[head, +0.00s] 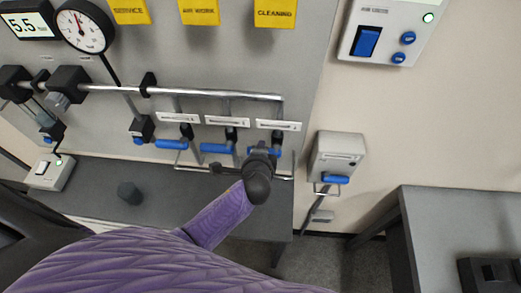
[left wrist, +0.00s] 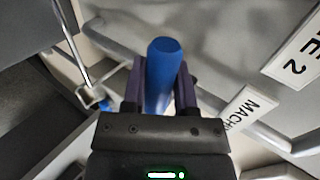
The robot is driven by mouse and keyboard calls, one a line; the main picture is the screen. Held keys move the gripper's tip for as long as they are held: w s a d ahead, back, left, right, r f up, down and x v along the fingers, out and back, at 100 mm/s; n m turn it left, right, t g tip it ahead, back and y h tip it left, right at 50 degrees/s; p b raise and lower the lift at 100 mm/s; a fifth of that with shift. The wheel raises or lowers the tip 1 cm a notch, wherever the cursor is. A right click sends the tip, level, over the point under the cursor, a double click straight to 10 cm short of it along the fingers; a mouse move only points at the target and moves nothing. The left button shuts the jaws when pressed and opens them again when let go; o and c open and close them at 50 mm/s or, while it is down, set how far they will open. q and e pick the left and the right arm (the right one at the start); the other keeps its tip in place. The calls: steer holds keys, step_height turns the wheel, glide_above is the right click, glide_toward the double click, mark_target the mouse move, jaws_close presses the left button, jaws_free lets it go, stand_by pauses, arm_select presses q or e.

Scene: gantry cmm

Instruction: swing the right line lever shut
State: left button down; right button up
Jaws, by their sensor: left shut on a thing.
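The right line lever (head: 278,153) has a blue handle and sits under the rightmost of three white labels on the grey panel. In the head view my left gripper (head: 262,148) is in front of it and covers most of it, with bits of blue showing on both sides. In the left wrist view the blue handle (left wrist: 164,72) stands between the two dark fingers, which are shut on it. The lever's pivot is hidden. My right gripper is not in view.
Two more blue levers, the middle (head: 216,148) and the left (head: 171,144), are close by on the left. A chrome pipe (head: 215,93) runs above them. A wall box with a blue handle (head: 335,179) hangs to the right. A grey bench (head: 455,215) stands at lower right.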

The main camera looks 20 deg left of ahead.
arm_select(q)
steer(key=shift+c, duration=2)
jaws_free()
steer(key=p+v, duration=0.1)
steer(key=v, duration=0.9)
steer(key=shift+p, duration=0.3)
